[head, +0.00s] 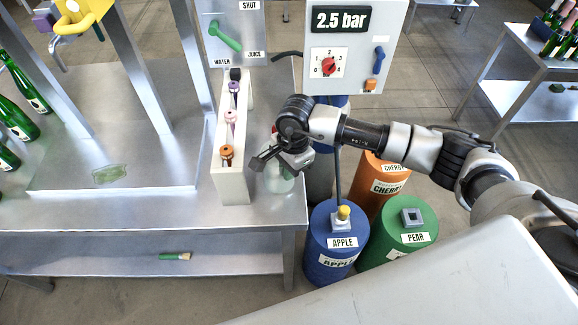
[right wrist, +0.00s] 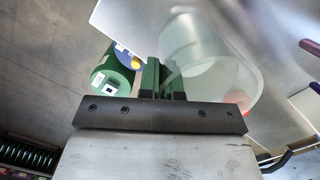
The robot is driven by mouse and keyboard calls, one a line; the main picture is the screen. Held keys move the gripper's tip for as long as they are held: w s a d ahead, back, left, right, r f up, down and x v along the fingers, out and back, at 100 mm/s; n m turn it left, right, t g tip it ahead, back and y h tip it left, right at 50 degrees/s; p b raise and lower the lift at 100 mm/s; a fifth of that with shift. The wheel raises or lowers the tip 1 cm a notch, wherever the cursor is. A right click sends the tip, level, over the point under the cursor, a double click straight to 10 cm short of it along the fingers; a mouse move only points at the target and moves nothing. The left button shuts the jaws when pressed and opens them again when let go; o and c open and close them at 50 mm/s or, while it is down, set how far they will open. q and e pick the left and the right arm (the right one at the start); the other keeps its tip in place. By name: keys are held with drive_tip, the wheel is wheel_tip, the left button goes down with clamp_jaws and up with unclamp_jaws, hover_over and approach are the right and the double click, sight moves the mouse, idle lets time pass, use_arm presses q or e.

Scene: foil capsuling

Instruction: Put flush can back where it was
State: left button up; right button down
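The flush can is a clear, pale container (head: 280,180) at the right end of the steel table, just right of the white bottle rack. It looks large and see-through in the right wrist view (right wrist: 208,55), with something reddish showing through its lower right. My right gripper (head: 284,166) is over the can and hides its upper part. In the right wrist view the green-padded fingers (right wrist: 160,78) are close together at the can's left side and look shut on it. I cannot tell whether the can touches the table. My left gripper is not in view.
The white rack (head: 233,185) holds several small bottles close left of the can. A valve panel (head: 240,50) and a 2.5 bar panel (head: 350,75) stand behind. Blue APPLE (head: 325,268) and green PEAR (head: 375,258) drums stand right of the table edge. The table front is clear.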

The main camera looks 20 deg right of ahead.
drive_tip(key=shift+f, duration=0.1)
drive_tip(key=c, duration=1.3)
unclamp_jaws()
drive_tip(key=shift+r, duration=0.25)
drive_tip(key=r+b, duration=0.1)
drive_tip(key=r, duration=0.3)
drive_tip(key=d+r+b, duration=0.1)
drive_tip(key=r, duration=0.2)
drive_tip(key=r+b, duration=0.1)
drive_tip(key=r, duration=0.3)
drive_tip(key=shift+w+d+r, duration=0.15)
drive_tip(key=shift+w+r, duration=0.05)
drive_tip(key=shift+r, duration=0.15)
